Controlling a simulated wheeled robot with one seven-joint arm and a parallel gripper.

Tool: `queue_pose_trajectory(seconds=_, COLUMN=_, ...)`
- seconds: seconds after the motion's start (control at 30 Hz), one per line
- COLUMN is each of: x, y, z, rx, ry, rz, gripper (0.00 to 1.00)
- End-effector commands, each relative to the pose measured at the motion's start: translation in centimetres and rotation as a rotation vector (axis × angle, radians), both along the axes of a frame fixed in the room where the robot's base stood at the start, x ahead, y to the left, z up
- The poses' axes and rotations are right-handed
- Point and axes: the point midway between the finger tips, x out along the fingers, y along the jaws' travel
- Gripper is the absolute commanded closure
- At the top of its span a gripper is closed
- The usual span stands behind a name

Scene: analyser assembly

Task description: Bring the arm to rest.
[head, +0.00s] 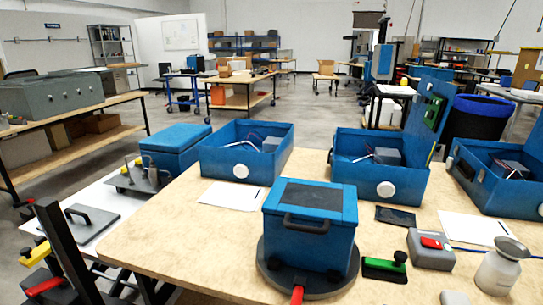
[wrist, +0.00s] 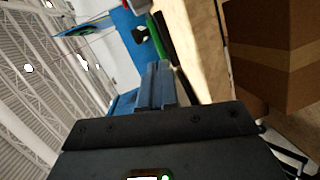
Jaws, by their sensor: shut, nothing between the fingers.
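My gripper (wrist: 155,85) shows in the wrist view with its fingers together and nothing between them. The view is tilted, with roof trusses on the left side. A blurred green and black item (wrist: 158,38) and a blue surface (wrist: 128,30) lie beyond the fingertips. In the head view I cannot make out my gripper. A closed blue analyser box (head: 310,225) with a dark handle stands on a round dark base (head: 268,262) on the wooden table (head: 180,235).
Three open blue housings (head: 245,150) (head: 375,170) (head: 500,180) line the table's back. A green-topped block (head: 385,268), a grey box with a red switch (head: 430,248) and a pale jar (head: 502,268) stand front right. A brown carton (wrist: 270,55) fills the wrist view's right.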

Motion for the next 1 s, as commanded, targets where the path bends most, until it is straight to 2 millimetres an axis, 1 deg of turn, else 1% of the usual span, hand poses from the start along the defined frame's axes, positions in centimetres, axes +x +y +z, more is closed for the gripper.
queue_pose_trajectory(seconds=0.03, x=-2.0, y=0.1, z=-1.5, rx=0.047, ry=0.021, rz=0.026, gripper=1.00)
queue_pose_trajectory(seconds=0.07, x=-3.1, y=0.2, z=-2.3, rx=0.082, ry=0.028, rz=0.044, gripper=1.00)
queue_pose_trajectory(seconds=0.1, x=-4.5, y=0.5, z=-3.2, rx=0.131, ry=0.038, rz=0.067, gripper=1.00)
queue_pose_trajectory(seconds=0.17, x=-6.8, y=0.9, z=-4.3, rx=0.207, ry=0.047, rz=0.099, gripper=1.00)
queue_pose_trajectory(seconds=0.2, x=-8.4, y=1.1, z=-4.9, rx=0.257, ry=0.052, rz=0.120, gripper=1.00)
queue_pose_trajectory(seconds=0.33, x=-13.5, y=2.0, z=-5.9, rx=0.427, ry=0.055, rz=0.172, gripper=1.00)
queue_pose_trajectory(seconds=0.4, x=-16.2, y=2.5, z=-5.9, rx=0.517, ry=0.049, rz=0.193, gripper=1.00)
queue_pose_trajectory(seconds=0.47, x=-18.5, y=2.9, z=-5.6, rx=0.596, ry=0.039, rz=0.207, gripper=1.00)
queue_pose_trajectory(seconds=0.5, x=-19.9, y=3.1, z=-5.3, rx=0.649, ry=0.030, rz=0.213, gripper=1.00)
queue_pose_trajectory(seconds=0.57, x=-22.1, y=3.4, z=-4.6, rx=0.726, ry=0.013, rz=0.222, gripper=1.00)
queue_pose_trajectory(seconds=0.6, x=-23.4, y=3.6, z=-4.0, rx=0.776, ry=0.000, rz=0.226, gripper=1.00)
queue_pose_trajectory(seconds=0.67, x=-25.4, y=3.8, z=-2.9, rx=0.852, ry=-0.023, rz=0.227, gripper=1.00)
queue_pose_trajectory(seconds=0.7, x=-26.7, y=3.8, z=-2.0, rx=0.903, ry=-0.041, rz=0.225, gripper=1.00)
queue_pose_trajectory(seconds=0.77, x=-28.5, y=3.9, z=-0.6, rx=0.974, ry=-0.070, rz=0.219, gripper=1.00)
queue_pose_trajectory(seconds=0.8, x=-29.6, y=3.8, z=0.4, rx=1.021, ry=-0.092, rz=0.216, gripper=1.00)
queue_pose_trajectory(seconds=0.9, x=-32.1, y=3.7, z=3.2, rx=1.131, ry=-0.151, rz=0.197, gripper=1.00)
queue_pose_trajectory(seconds=1.0, x=-33.9, y=3.3, z=5.8, rx=1.218, ry=-0.210, rz=0.178, gripper=1.00)
